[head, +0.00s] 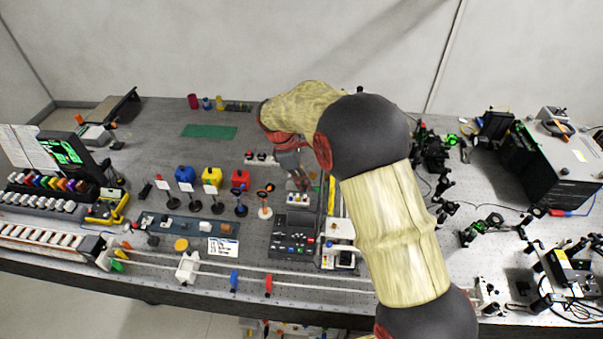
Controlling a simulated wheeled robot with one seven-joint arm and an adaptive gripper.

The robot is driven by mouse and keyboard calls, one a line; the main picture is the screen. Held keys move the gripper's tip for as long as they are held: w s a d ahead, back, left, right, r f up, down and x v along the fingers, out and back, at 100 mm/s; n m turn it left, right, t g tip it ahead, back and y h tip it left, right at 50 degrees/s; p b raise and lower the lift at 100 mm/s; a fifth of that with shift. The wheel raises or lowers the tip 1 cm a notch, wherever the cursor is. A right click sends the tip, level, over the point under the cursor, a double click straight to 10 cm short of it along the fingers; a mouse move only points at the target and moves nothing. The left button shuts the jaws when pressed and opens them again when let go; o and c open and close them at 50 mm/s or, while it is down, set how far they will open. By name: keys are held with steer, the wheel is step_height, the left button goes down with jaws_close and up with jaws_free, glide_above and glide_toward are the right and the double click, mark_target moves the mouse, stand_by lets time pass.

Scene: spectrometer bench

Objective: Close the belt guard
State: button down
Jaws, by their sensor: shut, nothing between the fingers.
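My gripper (300,182) points down over the middle of the bench, small in the head view. It is shut and empty, above the back end of a dark control box (294,238) with coloured buttons. Just right of the box stands a narrow unit with a yellow strip (332,196) along its back part and a white block (341,229) farther forward. My arm hides what lies to its right. I cannot tell for certain which part is the belt guard, nor whether it is open; the narrow unit may carry it.
Stands with coloured discs (239,196) and blue, yellow and red containers (211,175) stand left of the gripper. A pale rail (215,263) runs along the front. Optical mounts and a large black instrument (553,165) fill the right. A green mat (209,131) lies behind.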

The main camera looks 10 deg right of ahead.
steer(key=d, duration=0.1)
steer(key=s+d+f, duration=0.1)
steer(key=d, duration=0.1)
steer(key=d+f+p, duration=0.1)
steer(key=shift+s+d, duration=0.2)
steer(key=shift+d, duration=0.05)
steer(key=shift+d, duration=0.2)
